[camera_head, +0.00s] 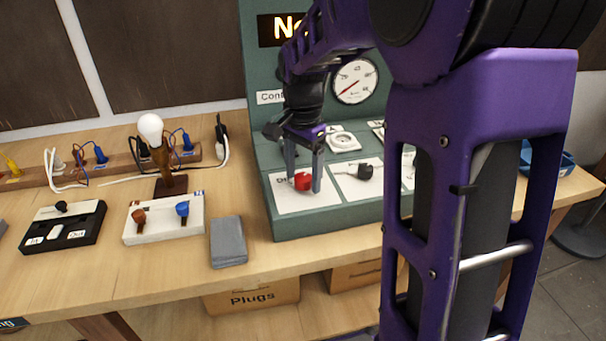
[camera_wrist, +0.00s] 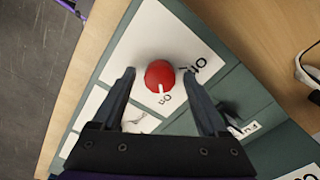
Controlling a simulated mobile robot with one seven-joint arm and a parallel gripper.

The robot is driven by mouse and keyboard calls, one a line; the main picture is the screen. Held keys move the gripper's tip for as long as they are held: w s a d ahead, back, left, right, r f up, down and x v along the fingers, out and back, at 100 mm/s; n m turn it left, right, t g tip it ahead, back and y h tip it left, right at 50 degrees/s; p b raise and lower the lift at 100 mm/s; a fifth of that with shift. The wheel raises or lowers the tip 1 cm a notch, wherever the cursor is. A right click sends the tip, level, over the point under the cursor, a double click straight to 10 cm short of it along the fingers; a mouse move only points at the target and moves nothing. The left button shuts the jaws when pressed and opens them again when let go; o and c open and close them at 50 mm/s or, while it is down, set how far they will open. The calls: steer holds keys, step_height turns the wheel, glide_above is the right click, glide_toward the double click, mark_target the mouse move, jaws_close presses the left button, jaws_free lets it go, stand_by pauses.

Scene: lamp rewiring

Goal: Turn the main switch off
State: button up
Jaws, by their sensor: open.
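The red rotary knob (camera_head: 303,181), which I take to be the main switch, sits on a white plate at the left of the green panel. My gripper (camera_head: 304,187) is open, with one finger on each side of the knob. In the wrist view the open fingertips (camera_wrist: 158,73) stand left and right of the knob, with a visible gap on both sides. The fingers partly cover the plate's label in the head view.
A black knob (camera_head: 365,172) sits on the plate to the right. A dial gauge (camera_head: 355,81) and a lit display (camera_head: 284,29) are above. A grey block (camera_head: 228,242), a white terminal board (camera_head: 164,230) and a bulb (camera_head: 150,128) stand left on the wooden bench. My arm hides the panel's right part.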

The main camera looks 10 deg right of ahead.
jaws_close()
stand_by(0.4)
steer(key=shift+n, duration=0.3)
steer(key=n+p, duration=0.2)
steer(key=n, duration=0.1)
steer(key=shift+r, duration=0.15)
steer(key=n+p, duration=0.2)
steer(key=n, duration=0.3)
steer(key=shift+n, duration=0.4)
steer(key=n+p, duration=0.2)
steer(key=n, duration=0.2)
steer(key=shift+n, duration=0.3)
steer(key=shift+n+p, duration=0.65)
steer(key=shift+n, duration=1.25)
